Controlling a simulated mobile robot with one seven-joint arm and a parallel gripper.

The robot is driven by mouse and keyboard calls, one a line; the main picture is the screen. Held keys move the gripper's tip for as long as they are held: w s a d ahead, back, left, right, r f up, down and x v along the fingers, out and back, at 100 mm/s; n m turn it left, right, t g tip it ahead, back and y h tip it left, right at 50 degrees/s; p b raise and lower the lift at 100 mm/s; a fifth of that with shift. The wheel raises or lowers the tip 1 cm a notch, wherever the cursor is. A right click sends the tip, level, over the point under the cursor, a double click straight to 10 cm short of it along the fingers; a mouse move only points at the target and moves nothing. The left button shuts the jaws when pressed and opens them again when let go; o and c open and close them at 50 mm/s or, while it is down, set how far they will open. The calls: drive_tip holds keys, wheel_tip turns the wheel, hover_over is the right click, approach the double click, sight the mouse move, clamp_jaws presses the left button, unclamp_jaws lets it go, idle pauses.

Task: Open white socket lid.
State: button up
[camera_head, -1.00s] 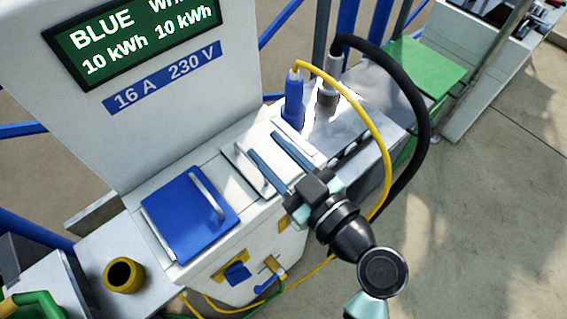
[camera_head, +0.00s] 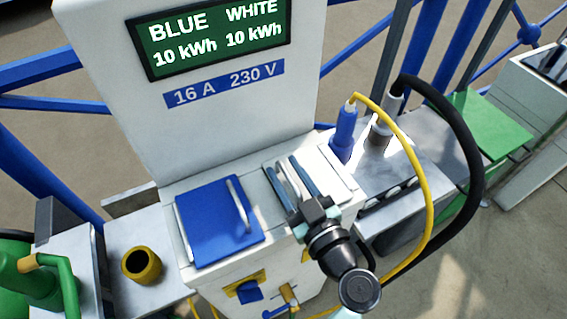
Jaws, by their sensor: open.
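The white socket lid (camera_head: 326,174) lies flat and shut on top of the charging post, right of the blue lid (camera_head: 222,222). Its light bar handle (camera_head: 289,181) shows partly between my gripper's fingers. My gripper (camera_head: 282,165) reaches over the white lid from the lower right, with its two long bluish fingers apart, one on each side of the handle. I cannot tell whether either finger touches the handle or the lid. The fingers and wrist hide part of the lid.
A blue plug (camera_head: 346,134) with a yellow cable (camera_head: 424,180) stands just right of the lid. A grey plug (camera_head: 380,132) has a thick black cable (camera_head: 474,150) looping right. The display panel (camera_head: 215,40) rises behind; a yellow cup (camera_head: 141,265) stands left.

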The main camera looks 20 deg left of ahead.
drive_tip(key=shift+w+a, duration=0.45)
drive_tip(key=shift+a, duration=0.1)
clamp_jaws()
drive_tip(key=shift+d, duration=0.1)
idle(1.0)
